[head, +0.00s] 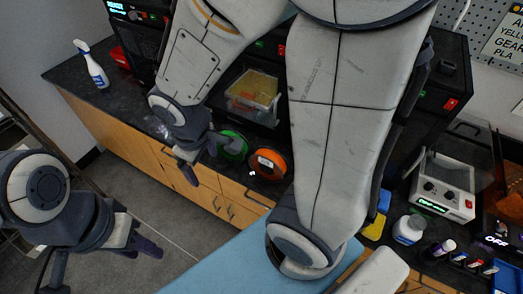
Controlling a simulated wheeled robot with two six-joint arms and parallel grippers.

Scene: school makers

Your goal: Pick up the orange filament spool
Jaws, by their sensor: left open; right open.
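The orange filament spool (268,166) stands near the front edge of the dark counter, in the middle of the head view. My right gripper (207,158) is open and to the left of the orange spool, with a gap between them. It holds nothing that I can see. A green spool (233,147) is just left of the orange one, close behind my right gripper in the picture. My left gripper (138,240) is open and empty at the lower left, in front of the cabinets and far from the spools.
A 3D printer with a yellowish print bed (255,84) stands behind the spools. A spray bottle (90,65) is at the far left of the counter. A blue surface (215,270) lies in front. A power supply (443,187) and small bottles are at right. My arm hides much of the middle.

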